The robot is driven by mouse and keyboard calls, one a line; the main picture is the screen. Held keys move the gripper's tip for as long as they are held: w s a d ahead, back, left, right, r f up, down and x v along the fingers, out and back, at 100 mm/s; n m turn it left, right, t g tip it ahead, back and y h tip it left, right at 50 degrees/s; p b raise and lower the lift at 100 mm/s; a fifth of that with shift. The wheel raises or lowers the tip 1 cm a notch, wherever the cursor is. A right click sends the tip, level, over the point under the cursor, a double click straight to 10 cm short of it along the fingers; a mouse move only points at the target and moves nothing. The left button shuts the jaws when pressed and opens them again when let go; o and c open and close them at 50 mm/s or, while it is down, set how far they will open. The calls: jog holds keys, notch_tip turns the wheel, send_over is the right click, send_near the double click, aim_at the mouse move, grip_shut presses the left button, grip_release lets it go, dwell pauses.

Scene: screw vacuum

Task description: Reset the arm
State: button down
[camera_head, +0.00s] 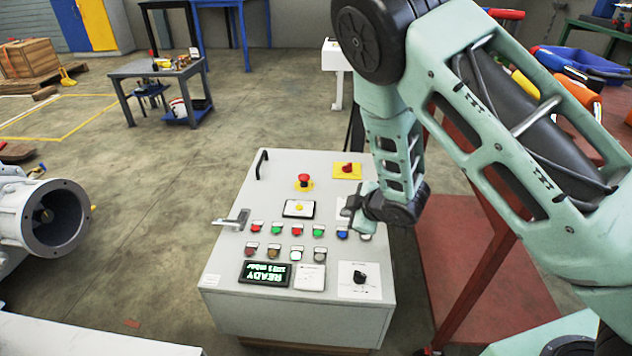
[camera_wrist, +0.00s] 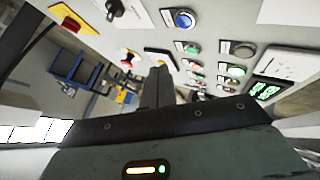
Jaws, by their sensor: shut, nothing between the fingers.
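My arm reaches down from the upper right in the head view, and my gripper (camera_head: 358,210) hangs close above the right part of a light grey control panel (camera_head: 222,180). In the wrist view my gripper (camera_wrist: 158,72) shows as dark fingers together, with nothing held. The panel's buttons, display and labels fill the top and right of the wrist view. A red emergency button (camera_head: 304,178) on yellow and a red rotary switch (camera_head: 347,168) sit at the panel's back. My wrist hides part of the panel's right side. I cannot tell whether the fingers touch it.
A lever handle (camera_head: 232,221) sticks out at the panel's left edge. A green-lit display (camera_head: 265,273) and a black knob (camera_head: 359,277) are near its front. A grey pipe flange (camera_head: 55,218) stands at left. Open floor lies between. A red frame (camera_head: 490,270) stands at right.

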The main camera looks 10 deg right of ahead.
jog(key=s+a+r+m+g+h, duration=0.1)
jog(key=s+a+r+m+g, duration=0.5)
jog(key=s+r, duration=0.5)
jog(key=s+r+g+h, duration=0.1)
jog(key=s+r, duration=0.4)
jog(key=s, duration=0.6)
jog(key=s+r+g+h, duration=0.1)
jog(key=s+r, duration=0.3)
jog(key=s, duration=0.6)
notch_tip(320, 180, up, 27)
jog(key=p, duration=2.6)
jog(key=shift+s+a, duration=0.2)
jog(key=shift+a, duration=0.25)
jog(key=shift+f, duration=0.1)
